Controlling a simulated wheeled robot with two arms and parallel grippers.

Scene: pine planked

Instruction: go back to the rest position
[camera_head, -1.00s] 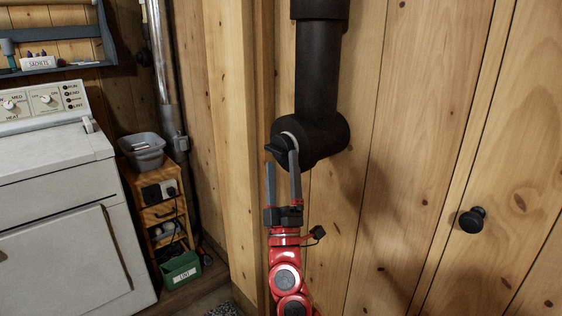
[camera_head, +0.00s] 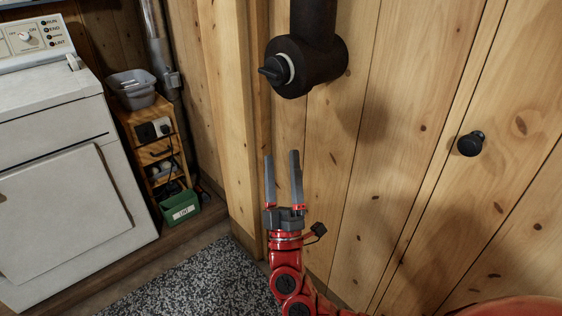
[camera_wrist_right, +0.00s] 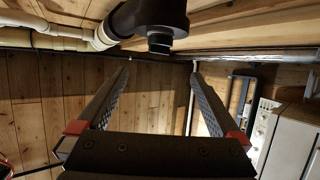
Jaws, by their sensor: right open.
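My right gripper (camera_head: 283,180) is open and empty in the head view, its two grey fingers pointing up in front of the pine wall. Its red arm comes in from the bottom. Above it a black pipe (camera_head: 319,60) hangs down the wall and ends in an elbow with a black knob (camera_head: 276,70) on a pale collar. The fingertips are well below the knob, apart from it. In the right wrist view the open fingers (camera_wrist_right: 160,75) have nothing between them, and the black knob (camera_wrist_right: 160,45) shows beyond them. My left gripper is not in view.
A white dryer (camera_head: 60,180) stands at the left. Beside it a small wooden shelf (camera_head: 128,128) holds a grey tub (camera_head: 133,92), with a green box (camera_head: 180,207) at its foot. A speckled rug (camera_head: 195,285) lies on the floor. A black door knob (camera_head: 470,144) is at the right.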

